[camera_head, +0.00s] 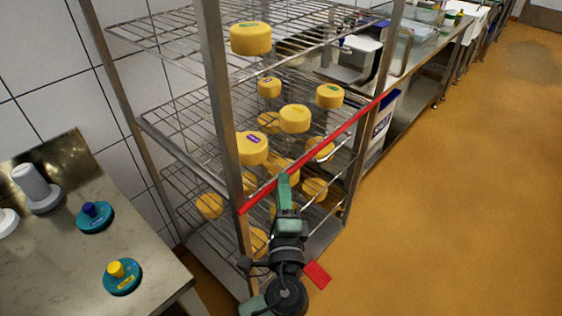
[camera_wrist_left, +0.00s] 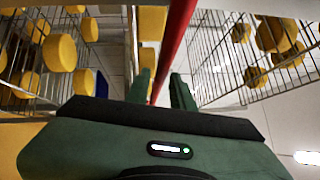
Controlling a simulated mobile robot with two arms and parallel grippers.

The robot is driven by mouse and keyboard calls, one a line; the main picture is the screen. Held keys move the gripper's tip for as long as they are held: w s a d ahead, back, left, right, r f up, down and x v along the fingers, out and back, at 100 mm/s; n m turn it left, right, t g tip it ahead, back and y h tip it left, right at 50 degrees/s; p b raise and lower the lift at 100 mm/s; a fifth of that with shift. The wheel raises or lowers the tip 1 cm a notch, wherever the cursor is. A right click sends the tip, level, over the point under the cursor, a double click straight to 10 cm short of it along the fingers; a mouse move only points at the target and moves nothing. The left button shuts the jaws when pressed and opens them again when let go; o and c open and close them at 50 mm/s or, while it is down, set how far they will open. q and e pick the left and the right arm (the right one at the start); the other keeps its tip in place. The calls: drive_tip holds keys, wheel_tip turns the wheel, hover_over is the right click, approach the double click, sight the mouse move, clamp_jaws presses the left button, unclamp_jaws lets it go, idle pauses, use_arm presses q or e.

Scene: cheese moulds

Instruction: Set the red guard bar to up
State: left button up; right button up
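The red guard bar (camera_head: 335,135) crosses the open front of the wire rack, running from the left front post up the picture to just past the right post. My left gripper (camera_head: 284,182) is at the bar, toward its left end. In the left wrist view the red bar (camera_wrist_left: 176,40) passes between the two fingers of my left gripper (camera_wrist_left: 163,88), which stand apart with a gap visible. I cannot tell whether either finger touches the bar. My right gripper is not in view.
The metal rack (camera_head: 222,110) holds several yellow cheeses (camera_head: 294,118) on its wire shelves. A steel table (camera_head: 60,255) with white and teal moulds stands at left. A long counter (camera_head: 428,50) runs behind the rack. The orange floor (camera_head: 450,200) at right is clear.

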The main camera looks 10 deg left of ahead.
use_arm(q)
drive_tip(key=w, duration=0.4)
drive_tip(key=w+r+p, duration=0.1)
drive_tip(key=w, duration=0.1)
drive_tip(key=shift+a, duration=0.4)
drive_tip(key=shift+s, duration=0.1)
clamp_jaws()
idle(0.9)
